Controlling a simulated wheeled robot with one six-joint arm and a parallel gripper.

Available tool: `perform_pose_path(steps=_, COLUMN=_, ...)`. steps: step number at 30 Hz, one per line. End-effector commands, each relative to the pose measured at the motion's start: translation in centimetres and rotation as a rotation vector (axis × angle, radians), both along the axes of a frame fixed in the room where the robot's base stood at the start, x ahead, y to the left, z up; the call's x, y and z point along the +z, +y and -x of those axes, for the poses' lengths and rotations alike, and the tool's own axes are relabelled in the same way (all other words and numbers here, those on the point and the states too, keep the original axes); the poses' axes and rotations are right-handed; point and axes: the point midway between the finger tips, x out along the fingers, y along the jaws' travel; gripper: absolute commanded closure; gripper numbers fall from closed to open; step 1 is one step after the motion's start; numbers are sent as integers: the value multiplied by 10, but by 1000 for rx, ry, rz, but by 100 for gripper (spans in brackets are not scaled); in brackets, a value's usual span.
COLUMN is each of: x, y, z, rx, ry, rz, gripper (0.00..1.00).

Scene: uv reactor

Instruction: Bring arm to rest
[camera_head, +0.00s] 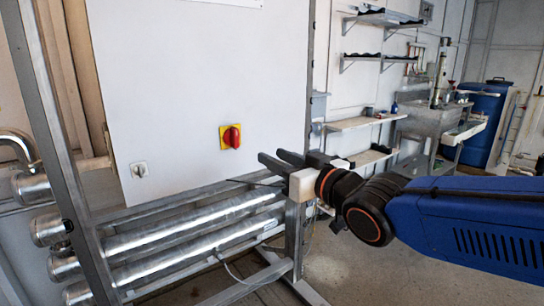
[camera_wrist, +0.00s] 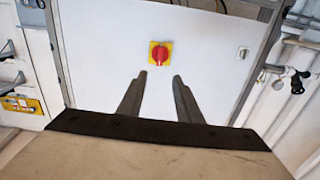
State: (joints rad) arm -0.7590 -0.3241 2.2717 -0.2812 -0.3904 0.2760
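My gripper (camera_head: 274,158) is at the end of my blue arm, held out in front of the white cabinet panel (camera_head: 180,80). In the wrist view my gripper (camera_wrist: 161,76) shows two dark fingers apart with nothing between them. A red rotary switch on a yellow plate (camera_head: 230,137) is on the panel, left of and a little above the fingertips in the head view. In the wrist view the red switch (camera_wrist: 159,53) lies just beyond the fingertips, apart from them. Its handle stands roughly upright in the head view.
A small switch (camera_head: 139,170) is on the panel's lower left. Metal frame posts (camera_head: 70,150) and shiny horizontal tubes (camera_head: 190,225) stand around and below the panel. Shelves (camera_head: 365,122), a sink and a blue barrel (camera_head: 484,122) are at the back right. Some floor is open below my arm.

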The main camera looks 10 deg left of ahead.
Motion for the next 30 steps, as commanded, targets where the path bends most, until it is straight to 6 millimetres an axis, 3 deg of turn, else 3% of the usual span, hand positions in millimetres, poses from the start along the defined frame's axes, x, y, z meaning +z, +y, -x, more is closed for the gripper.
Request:
perform_pose_path(steps=10, x=-1, y=-2, z=0, rx=-3, ry=1, rz=2, gripper=68)
perform_pose_path(steps=14, x=-9, y=-22, z=-8, rx=-45, ry=24, rz=29, gripper=68)
perform_pose_path(steps=17, x=-24, y=-58, z=-20, rx=-123, ry=72, rz=80, gripper=68)
perform_pose_path(steps=23, x=-74, y=-159, z=-30, rx=-319, ry=228, rz=215, gripper=68)
perform_pose_path(steps=30, x=-136, y=-272, z=-1, rx=-515, ry=453, rz=350, gripper=68)
